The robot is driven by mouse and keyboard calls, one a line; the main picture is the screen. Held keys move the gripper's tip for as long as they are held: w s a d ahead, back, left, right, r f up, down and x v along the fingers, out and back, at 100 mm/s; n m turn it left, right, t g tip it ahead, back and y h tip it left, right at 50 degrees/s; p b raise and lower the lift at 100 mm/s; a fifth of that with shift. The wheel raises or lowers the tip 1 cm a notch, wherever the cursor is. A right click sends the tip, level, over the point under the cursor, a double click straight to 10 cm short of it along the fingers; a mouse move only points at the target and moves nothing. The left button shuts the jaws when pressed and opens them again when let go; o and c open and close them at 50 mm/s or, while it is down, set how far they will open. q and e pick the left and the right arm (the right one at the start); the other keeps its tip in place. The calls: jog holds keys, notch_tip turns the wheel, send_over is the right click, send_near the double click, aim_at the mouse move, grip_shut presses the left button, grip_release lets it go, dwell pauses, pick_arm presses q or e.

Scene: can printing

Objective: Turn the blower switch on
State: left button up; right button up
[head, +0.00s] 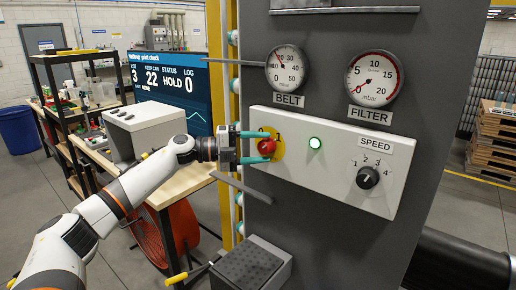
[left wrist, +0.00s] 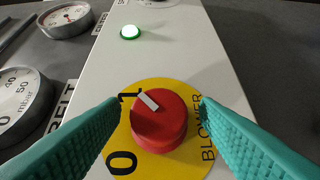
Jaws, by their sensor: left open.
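The blower switch is a red rotary knob (head: 267,146) on a round yellow plate at the left end of the white control panel (head: 330,160). In the left wrist view, the knob (left wrist: 160,125) has a white mark that points toward the "1"; the "0" is lower left and "BLOWER" is printed at the right. My left gripper (head: 267,147) is open at the panel, with its teal fingers (left wrist: 160,104) on either side of the knob. Small gaps show between the fingers and the knob. My right gripper is not in view.
A lit green lamp (head: 315,143) and a black SPEED dial (head: 367,178) are on the same panel. The BELT gauge (head: 286,67) and FILTER gauge (head: 372,78) sit above. A grey bar (head: 240,188) juts out below my gripper. A screen (head: 167,80) stands behind.

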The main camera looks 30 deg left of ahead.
pick_arm(q)
jog(key=b+v, duration=0.6)
jog(key=v, duration=0.6)
dwell(0.3)
